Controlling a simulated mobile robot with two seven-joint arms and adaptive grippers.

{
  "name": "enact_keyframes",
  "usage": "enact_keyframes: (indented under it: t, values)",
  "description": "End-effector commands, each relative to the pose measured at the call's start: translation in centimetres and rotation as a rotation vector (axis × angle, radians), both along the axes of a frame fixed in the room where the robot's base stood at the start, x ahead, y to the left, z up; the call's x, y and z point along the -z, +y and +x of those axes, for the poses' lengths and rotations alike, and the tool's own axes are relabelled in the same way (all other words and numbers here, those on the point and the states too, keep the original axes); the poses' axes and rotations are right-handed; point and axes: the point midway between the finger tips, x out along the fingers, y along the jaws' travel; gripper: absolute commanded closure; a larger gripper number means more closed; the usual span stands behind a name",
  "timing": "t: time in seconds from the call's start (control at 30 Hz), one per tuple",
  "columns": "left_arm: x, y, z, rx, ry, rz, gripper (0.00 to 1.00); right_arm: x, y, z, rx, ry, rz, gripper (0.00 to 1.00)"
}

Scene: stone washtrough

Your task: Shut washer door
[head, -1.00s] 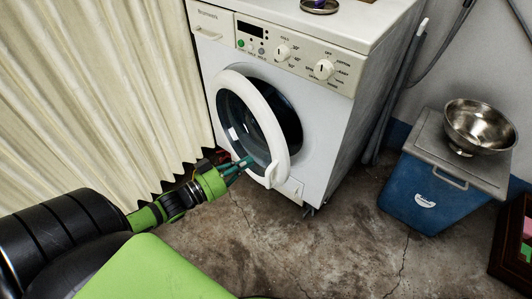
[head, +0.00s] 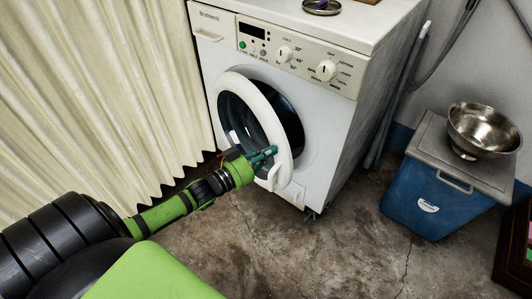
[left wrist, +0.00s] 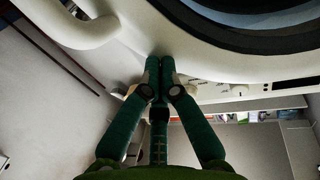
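The washer (head: 335,125) is white and stands against the wall. Its round door (head: 270,106), a white ring around dark glass, stands partly open. The door's handle part (head: 274,180) is at the ring's lower right. My left gripper (head: 270,152) is at the lower right of the door ring, its teal fingertips over the ring. In the left wrist view the two fingers (left wrist: 161,66) are together with nothing visible between them, close to the white door ring (left wrist: 200,42). I cannot tell whether they touch it. My right gripper is out of view.
A pale curtain (head: 95,90) hangs left of the washer. A blue bin (head: 425,200) with a grey lid and a metal bowl (head: 484,130) stands to the right. The stained floor (head: 320,250) in front is clear. A metal dish (head: 321,6) sits on the washer.

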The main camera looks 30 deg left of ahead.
Motion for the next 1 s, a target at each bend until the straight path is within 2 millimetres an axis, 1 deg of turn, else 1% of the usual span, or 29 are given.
enact_keyframes:
  t: [0.1, 0.27, 0.33, 0.4, 0.5, 0.67, 1.0]
  values:
    - [-0.4, -1.0, 2.3, -0.056, -0.007, -0.010, 1.00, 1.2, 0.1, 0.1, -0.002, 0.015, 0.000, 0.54]
    - [-0.3, -2.3, 5.6, -0.137, -0.005, -0.010, 1.00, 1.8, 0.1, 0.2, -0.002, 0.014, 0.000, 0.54]
    - [-0.1, -2.9, 7.3, -0.163, -0.004, -0.009, 1.00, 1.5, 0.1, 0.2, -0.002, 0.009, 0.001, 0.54]
    - [0.0, -3.2, 8.6, -0.168, -0.002, -0.005, 1.00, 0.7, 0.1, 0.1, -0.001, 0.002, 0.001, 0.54]
    - [0.1, -3.4, 9.9, -0.167, 0.000, -0.002, 1.00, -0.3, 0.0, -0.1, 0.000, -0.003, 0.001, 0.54]
    - [-0.1, -3.7, 10.7, -0.166, 0.001, -0.002, 1.00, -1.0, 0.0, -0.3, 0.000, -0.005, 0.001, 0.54]
    - [-0.3, -3.7, 10.7, -0.166, 0.000, -0.004, 1.00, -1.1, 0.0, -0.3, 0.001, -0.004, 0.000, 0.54]
